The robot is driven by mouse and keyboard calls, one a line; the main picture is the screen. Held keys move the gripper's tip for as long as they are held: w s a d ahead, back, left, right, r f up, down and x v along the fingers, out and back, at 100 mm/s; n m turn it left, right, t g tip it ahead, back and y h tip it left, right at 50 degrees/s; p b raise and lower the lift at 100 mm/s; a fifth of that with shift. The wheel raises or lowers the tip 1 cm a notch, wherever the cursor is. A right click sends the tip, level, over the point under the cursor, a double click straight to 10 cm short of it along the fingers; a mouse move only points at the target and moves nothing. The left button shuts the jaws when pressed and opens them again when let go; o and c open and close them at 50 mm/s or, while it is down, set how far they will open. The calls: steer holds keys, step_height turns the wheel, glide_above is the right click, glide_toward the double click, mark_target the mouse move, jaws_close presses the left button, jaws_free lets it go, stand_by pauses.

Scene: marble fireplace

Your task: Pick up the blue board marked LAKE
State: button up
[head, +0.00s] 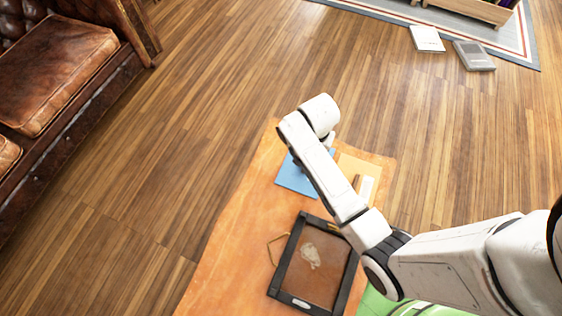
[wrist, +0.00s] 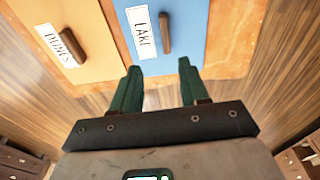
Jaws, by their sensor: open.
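The blue board (wrist: 185,22) lies flat on the orange-brown tabletop in the wrist view, with a white label reading LAKE and a brown bar handle (wrist: 164,33) beside the label. My gripper (wrist: 158,67) is open and empty. Its two green fingers are apart, with the handle beyond the gap between their tips; I cannot tell the height between them. In the head view the blue board (head: 292,179) is partly hidden by my arm, and my fingers are hidden there.
A yellow-orange board (wrist: 80,30) labelled DUNES lies left of the blue one in the wrist view; it also shows in the head view (head: 350,163). A black-framed tray (head: 288,262) lies nearer on the table (head: 235,235). A leather sofa (head: 60,70) stands left, with open floor between.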

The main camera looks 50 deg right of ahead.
mark_target(290, 176)
steer(key=shift+m, duration=0.3)
steer(key=f, duration=0.1)
steer(key=w+f, duration=0.1)
steer(key=f, duration=0.1)
steer(key=f+b, duration=0.1)
steer(key=f, duration=0.1)
steer(key=shift+w+d, duration=0.2)
steer(key=shift+w, duration=0.05)
steer(key=shift+s+f+b, duration=0.15)
steer(key=shift+f+b, duration=0.55)
steer(key=shift+f, duration=2.35)
jaws_close()
